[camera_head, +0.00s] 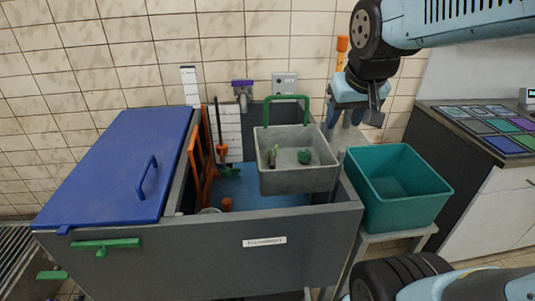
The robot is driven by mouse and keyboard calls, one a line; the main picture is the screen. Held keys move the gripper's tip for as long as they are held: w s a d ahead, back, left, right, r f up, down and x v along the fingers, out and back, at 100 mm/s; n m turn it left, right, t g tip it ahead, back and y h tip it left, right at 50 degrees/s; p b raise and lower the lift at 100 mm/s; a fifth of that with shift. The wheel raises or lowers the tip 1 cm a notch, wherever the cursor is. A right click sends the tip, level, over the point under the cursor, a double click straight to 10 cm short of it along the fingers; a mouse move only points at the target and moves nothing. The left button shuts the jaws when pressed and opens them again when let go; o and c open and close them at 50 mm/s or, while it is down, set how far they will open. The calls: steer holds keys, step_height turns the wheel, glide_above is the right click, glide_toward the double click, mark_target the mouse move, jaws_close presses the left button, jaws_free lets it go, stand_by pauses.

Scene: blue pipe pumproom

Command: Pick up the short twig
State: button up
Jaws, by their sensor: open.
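A small grey tray (297,179) with a green handle sits at the right end of a large dark tank (205,258). Inside the tray, on the left, is a small upright cluster (272,156) of green and brown pieces. It is too small to tell whether one of them is the short twig. A round dark green piece (304,156) lies to its right. My gripper (354,112) is open and seems empty, above and to the right of the tray, apart from these pieces. Its fingertips are partly hard to make out.
A teal bin (397,188) stands on a stand right of the tank. A blue lid (120,165) covers the tank's left part. Orange and green tools (222,150) stand inside the tank. A counter (470,180) is at the far right.

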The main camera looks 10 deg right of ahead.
steer(key=w+a+f+n, duration=0.1)
steer(key=w+a+f, duration=0.4)
steer(key=w, duration=0.4)
steer(key=y, duration=0.1)
glide_toward(272, 157)
steer(key=shift+w+a+f+n+g, duration=0.15)
steer(key=shift+w+f+n+g, duration=0.3)
steer(key=shift+w+f, duration=0.35)
steer(key=shift+x, duration=3.3)
jaws_close()
